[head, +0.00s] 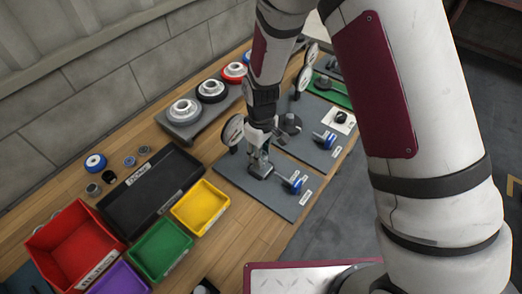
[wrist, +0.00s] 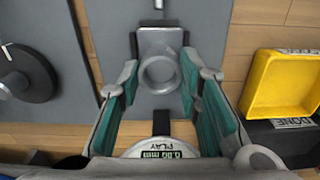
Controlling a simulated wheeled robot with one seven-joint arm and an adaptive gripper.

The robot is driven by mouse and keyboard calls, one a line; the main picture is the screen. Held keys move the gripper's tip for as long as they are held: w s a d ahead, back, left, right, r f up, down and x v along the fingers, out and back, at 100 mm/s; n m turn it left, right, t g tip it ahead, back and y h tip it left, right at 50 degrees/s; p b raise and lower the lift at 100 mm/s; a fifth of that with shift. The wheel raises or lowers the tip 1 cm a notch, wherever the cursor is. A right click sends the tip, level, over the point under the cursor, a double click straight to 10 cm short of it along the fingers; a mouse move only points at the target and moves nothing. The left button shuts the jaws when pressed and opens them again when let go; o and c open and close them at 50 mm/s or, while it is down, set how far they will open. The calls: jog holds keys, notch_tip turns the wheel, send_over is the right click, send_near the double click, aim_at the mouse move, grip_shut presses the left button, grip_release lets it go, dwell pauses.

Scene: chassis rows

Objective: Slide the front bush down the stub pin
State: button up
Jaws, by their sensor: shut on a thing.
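The front bush is a light grey ring (wrist: 160,73) in the wrist view, seen nearly end-on. It sits between the fingertips of my gripper (wrist: 160,80), whose teal pads close on it from both sides. In the head view my gripper (head: 258,162) points down over the nearest grey board (head: 283,205). A dark grey block (wrist: 160,38) lies behind the ring. I cannot make out the stub pin, nor tell whether the ring is around it.
The yellow bin (head: 200,207) and black "DONE" tray (head: 150,187) stand left. Hubs on a grey stand (head: 184,110) are behind.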

jog(key=shift+f, duration=0.35)
jog(key=o, duration=1.3)
jog(key=shift+r, duration=0.1)
notch_tip(320, 180, up, 12)
